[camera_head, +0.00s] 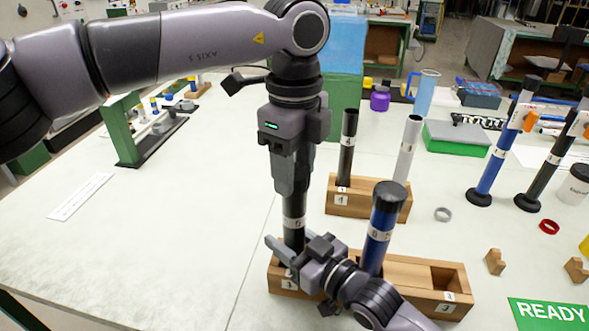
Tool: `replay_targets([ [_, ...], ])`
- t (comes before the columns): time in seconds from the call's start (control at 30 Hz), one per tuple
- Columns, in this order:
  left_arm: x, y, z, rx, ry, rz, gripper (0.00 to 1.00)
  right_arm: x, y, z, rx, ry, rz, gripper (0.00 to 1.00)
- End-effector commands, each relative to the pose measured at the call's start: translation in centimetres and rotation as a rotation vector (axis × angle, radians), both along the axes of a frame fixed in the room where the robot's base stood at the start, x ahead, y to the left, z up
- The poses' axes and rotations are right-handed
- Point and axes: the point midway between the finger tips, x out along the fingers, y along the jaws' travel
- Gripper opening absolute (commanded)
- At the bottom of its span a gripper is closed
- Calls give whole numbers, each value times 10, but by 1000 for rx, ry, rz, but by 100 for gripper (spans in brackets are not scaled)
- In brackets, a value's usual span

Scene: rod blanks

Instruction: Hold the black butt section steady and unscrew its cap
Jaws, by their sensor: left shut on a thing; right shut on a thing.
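The black butt section (294,218) stands upright in the left hole of the front wooden block (394,272), with a pale label band on it. My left gripper (292,188) comes down from above and is shut at the section's top end, where the cap sits. Its fingers hide the cap, so I cannot tell how far it is turned. My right gripper (291,246) reaches in from the lower right and is shut on the section's body, below the label and just above the block. It hides part of the section and the block.
A blue section (379,235) with a black cap stands in the same block, close to my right gripper. A rear block (370,205) holds black and grey tubes. Blue and black rods stand at right, near wooden rests and a green READY sign (550,314). The table's left side is mostly clear.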

Motion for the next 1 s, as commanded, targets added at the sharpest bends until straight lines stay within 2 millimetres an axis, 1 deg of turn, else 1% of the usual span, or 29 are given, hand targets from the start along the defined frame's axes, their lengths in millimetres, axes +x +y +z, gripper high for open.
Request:
replay_targets([
  [0.3,0,0,11,-1,1,0,12,0,0,-1,-2,2,0,0],
  [0.7,0,0,14,-1,-1,0,12,0,0,-1,-1,3,0,0],
  [0.77,0,0,18,-1,-1,0,12,0,0,-1,-1,3,0,0],
  [1.0,0,0,47,-2,-3,1,12,0,0,-1,-1,3,0,0],
])
